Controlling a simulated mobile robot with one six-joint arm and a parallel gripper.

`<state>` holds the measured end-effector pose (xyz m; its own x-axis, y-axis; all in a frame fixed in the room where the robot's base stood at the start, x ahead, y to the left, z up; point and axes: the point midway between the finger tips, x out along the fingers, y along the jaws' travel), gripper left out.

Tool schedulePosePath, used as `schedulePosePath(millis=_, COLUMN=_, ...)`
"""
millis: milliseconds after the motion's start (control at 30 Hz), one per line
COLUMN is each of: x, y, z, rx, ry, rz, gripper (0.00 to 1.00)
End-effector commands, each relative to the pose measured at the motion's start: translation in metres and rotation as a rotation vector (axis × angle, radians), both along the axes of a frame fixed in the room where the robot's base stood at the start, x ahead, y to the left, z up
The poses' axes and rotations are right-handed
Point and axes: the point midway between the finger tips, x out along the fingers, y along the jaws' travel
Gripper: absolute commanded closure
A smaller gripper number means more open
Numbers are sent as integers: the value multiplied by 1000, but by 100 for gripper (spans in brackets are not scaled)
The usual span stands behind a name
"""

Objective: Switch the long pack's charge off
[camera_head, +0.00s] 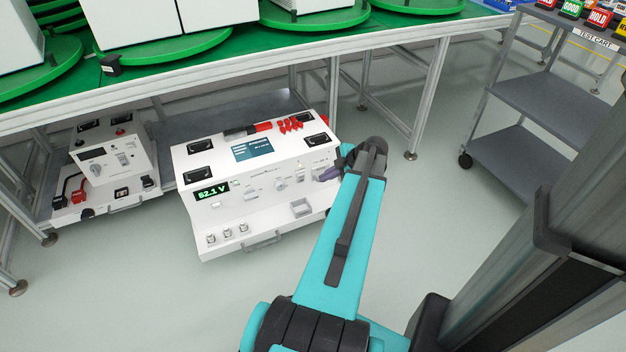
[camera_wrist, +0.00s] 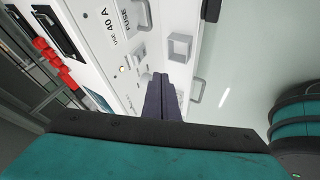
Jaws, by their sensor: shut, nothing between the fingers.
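The charge switch's position cannot be read.
A smaller white unit (camera_head: 112,155) with red and black plugs stands to the left. The table edge (camera_head: 200,72) and its legs are above and behind the packs. A grey cart (camera_head: 535,95) stands at the right. The floor in front of the packs is clear.

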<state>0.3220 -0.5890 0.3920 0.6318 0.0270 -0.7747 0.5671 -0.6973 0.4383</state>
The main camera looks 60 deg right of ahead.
Motion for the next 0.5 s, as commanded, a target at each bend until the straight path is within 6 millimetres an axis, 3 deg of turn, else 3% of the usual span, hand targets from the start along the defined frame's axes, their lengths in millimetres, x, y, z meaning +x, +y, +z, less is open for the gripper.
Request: schedulePosePath(millis=500, x=36, y=1, z=-47, rx=2, ry=1, rz=1, gripper=100)
